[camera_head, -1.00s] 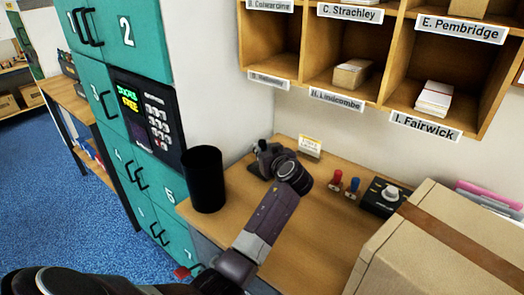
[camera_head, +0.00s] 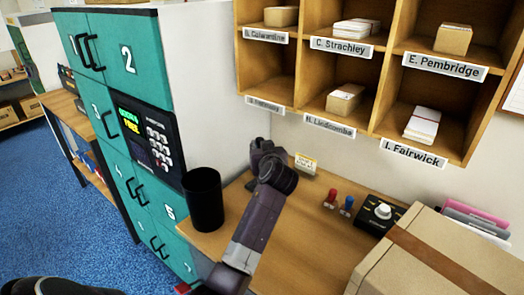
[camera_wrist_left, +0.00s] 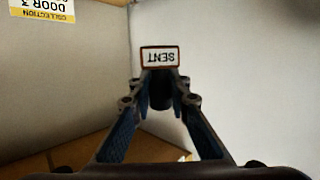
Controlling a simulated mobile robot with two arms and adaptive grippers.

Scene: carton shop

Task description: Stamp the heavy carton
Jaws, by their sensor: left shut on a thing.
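A large tan carton (camera_head: 425,245) with a brown tape band stands at the right end of the wooden counter, cut off by the picture edge. My left gripper (camera_head: 264,150) is over the back of the counter near the wall, to the left of the carton and apart from it. The stamp's dark body is between the fingertips. In the head view the gripper hides the stamp. My right gripper is not in view.
Red (camera_head: 331,197) and blue (camera_head: 347,205) handled items stand beside a black device with a knob (camera_head: 383,212). A yellow-white card (camera_head: 305,164) is near the wall. A black bin (camera_head: 204,200) stands by green lockers (camera_head: 130,60). Pigeonholes (camera_head: 390,68) hang above.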

